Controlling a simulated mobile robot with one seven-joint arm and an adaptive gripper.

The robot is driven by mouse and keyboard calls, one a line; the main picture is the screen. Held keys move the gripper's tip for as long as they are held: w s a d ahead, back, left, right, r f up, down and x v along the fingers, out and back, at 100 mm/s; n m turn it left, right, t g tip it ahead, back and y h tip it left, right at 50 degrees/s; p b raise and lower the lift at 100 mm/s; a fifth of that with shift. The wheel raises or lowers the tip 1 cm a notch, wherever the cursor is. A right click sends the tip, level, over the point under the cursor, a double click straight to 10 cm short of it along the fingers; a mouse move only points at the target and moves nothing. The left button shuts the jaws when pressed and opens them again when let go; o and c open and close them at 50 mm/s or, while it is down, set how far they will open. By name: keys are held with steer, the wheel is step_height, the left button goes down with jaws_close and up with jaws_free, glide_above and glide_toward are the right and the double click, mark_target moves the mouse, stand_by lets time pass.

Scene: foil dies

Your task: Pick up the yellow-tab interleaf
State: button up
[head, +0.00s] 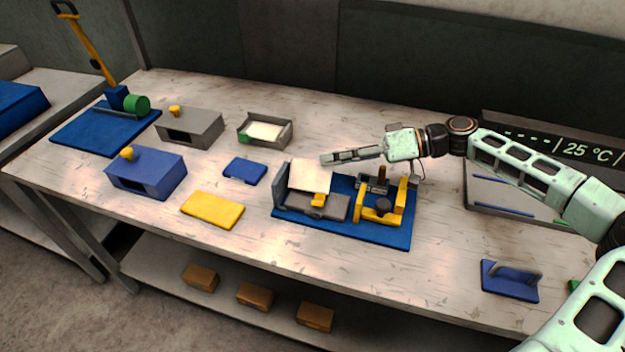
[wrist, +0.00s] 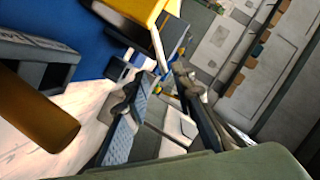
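The yellow-tab interleaf (head: 310,175) is a pale, nearly square sheet with a small yellow tab at its front edge. It lies tilted over a grey block (head: 328,207) on the blue base plate (head: 385,235). My gripper (head: 323,159) points left in the head view, just behind and to the right of the sheet. It appears above the table and apart from the sheet. In the wrist view its two fingers (wrist: 165,80) stand apart with a gap between them and hold nothing that I can make out. I cannot identify the interleaf for sure in the wrist view.
A yellow clamp fixture (head: 382,210) stands on the plate's right side, close below my gripper. A grey tray (head: 282,142) with a pale green-tabbed sheet is behind left. A blue pad (head: 245,170) and yellow pad (head: 212,209) lie left.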

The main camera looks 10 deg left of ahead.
mark_target(314, 161)
steer(key=x, duration=0.4)
steer(key=shift+s+a+r+p, duration=0.1)
steer(key=shift+s+r+p, duration=0.1)
steer(key=shift+r+p, duration=0.15)
steer(key=shift+a+f, duration=0.15)
steer(key=shift+a, duration=0.1)
steer(key=shift+c, duration=0.2)
jaws_close()
